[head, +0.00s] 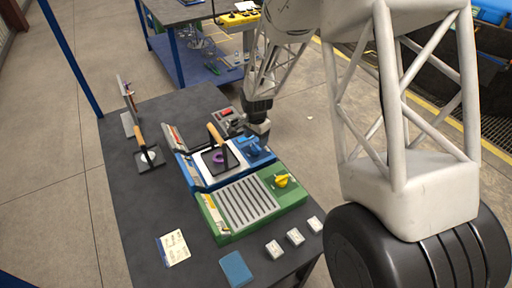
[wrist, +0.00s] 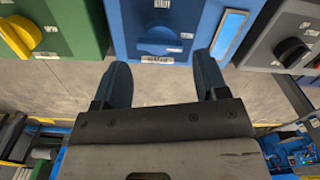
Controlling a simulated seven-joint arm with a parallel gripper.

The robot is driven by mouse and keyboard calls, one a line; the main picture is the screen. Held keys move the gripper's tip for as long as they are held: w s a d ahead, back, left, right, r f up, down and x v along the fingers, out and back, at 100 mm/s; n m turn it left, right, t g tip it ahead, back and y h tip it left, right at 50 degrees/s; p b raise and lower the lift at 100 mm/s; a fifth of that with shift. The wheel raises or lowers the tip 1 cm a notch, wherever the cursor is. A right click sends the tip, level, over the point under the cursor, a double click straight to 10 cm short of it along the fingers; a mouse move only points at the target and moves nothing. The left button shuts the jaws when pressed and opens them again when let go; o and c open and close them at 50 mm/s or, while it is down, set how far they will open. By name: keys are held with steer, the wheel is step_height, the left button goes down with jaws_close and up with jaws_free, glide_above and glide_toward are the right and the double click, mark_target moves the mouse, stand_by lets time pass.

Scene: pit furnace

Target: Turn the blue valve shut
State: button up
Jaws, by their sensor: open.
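The blue valve (head: 253,148) is a blue knob on the right end of the blue unit, in the middle of the dark table. In the wrist view the blue valve (wrist: 160,40) is a round knob on the blue panel, straight ahead of my fingers. My gripper (head: 264,133) is right at the valve in the head view, partly covering that end of the unit. In the wrist view my gripper (wrist: 163,80) is open, its two fingers apart with nothing between them. The fingertips lie below the knob in that picture, and I see no contact.
A green unit (head: 240,203) with a yellow valve (head: 282,181) stands in front. A grey unit with a black knob (wrist: 291,51) is on the other side. A wooden-handled tool (head: 217,138) rests on the blue unit. Small white blocks (head: 295,237) lie near the table's edge.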

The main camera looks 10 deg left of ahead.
mark_target(256, 146)
steer(key=shift+f, duration=2.65)
steer(key=c, duration=0.7)
